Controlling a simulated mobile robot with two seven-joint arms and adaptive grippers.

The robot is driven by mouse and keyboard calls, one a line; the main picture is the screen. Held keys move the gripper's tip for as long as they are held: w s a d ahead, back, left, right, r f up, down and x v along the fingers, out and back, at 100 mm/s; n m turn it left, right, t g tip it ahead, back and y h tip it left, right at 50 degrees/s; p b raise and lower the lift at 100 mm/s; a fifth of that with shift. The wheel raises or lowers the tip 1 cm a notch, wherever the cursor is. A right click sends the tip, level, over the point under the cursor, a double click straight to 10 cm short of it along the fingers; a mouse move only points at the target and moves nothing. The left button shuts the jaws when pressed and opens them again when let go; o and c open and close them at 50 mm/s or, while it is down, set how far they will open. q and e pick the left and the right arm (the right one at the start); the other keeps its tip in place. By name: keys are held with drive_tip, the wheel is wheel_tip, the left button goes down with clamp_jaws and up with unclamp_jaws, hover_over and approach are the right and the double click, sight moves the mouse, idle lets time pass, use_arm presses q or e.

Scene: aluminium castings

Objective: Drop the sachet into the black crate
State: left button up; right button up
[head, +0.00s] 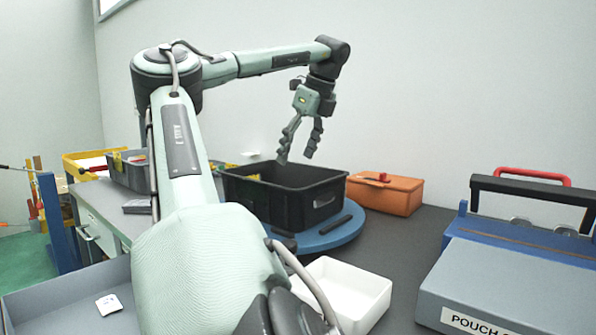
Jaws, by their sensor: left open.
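The black crate (262,199) stands upright on a round blue turntable (345,233) in the middle of the head view. My left gripper (297,156) is open, pointing down over the crate's back part, with nothing visible between its fingers. A small flat white packet (108,305) with a dark mark lies in a grey tray at the lower left; it looks like a sachet, but I cannot be sure. The near wall hides the crate's floor, so I cannot tell what lies there. My right gripper is not in view.
The grey tray (55,296) is at the lower left. A white bin (362,300) stands in front of the turntable. An orange box (392,195) is behind it. A blue-grey machine (515,285) fills the right. A dark bar (336,224) lies beside the crate.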

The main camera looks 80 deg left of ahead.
use_arm(q)
drive_tip(key=shift+v, duration=1.15)
